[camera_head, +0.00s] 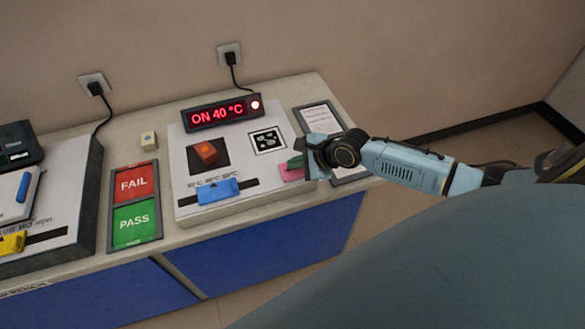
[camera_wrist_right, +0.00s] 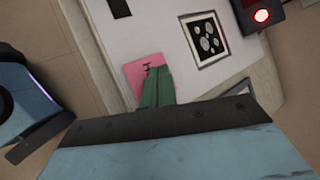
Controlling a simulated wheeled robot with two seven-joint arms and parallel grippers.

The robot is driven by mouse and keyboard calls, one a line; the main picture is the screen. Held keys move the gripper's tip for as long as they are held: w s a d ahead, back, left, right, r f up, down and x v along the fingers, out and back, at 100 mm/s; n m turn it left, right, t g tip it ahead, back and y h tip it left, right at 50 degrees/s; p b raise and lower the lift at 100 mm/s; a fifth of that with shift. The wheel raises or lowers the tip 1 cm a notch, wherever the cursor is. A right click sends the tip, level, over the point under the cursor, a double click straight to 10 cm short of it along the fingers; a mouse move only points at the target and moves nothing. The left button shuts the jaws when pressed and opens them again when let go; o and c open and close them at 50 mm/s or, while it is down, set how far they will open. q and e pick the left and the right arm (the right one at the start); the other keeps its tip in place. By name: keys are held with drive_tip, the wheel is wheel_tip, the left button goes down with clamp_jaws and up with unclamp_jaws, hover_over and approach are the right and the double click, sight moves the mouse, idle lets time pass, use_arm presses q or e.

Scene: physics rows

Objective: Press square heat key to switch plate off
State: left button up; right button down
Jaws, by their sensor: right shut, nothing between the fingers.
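A pink square key (camera_head: 289,175) with a dark mark lies at the panel's right side, partly hidden by my right gripper (camera_head: 296,163). In the wrist view the green fingertips (camera_wrist_right: 155,88) are together and empty, overlapping the pink key (camera_wrist_right: 135,74). I cannot tell whether they touch it. My left gripper is out of view.
The panel also carries an orange-red block (camera_head: 206,153) on a dark square, a blue slider (camera_head: 218,191) and a framed circle picture (camera_head: 268,140). FAIL (camera_head: 134,183) and PASS (camera_head: 134,222) pads lie left, with a small cream block (camera_head: 149,141) behind. A framed sheet (camera_head: 318,118) lies right.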

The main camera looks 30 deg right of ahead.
sight(296, 171)
drive_tip(key=shift+f, duration=0.45)
idle(0.6)
drive_tip(key=shift+r+p, duration=0.95)
drive_tip(key=shift+p, duration=0.25)
wheel_tip(296, 171, up, 6)
drive_tip(key=p, duration=0.7)
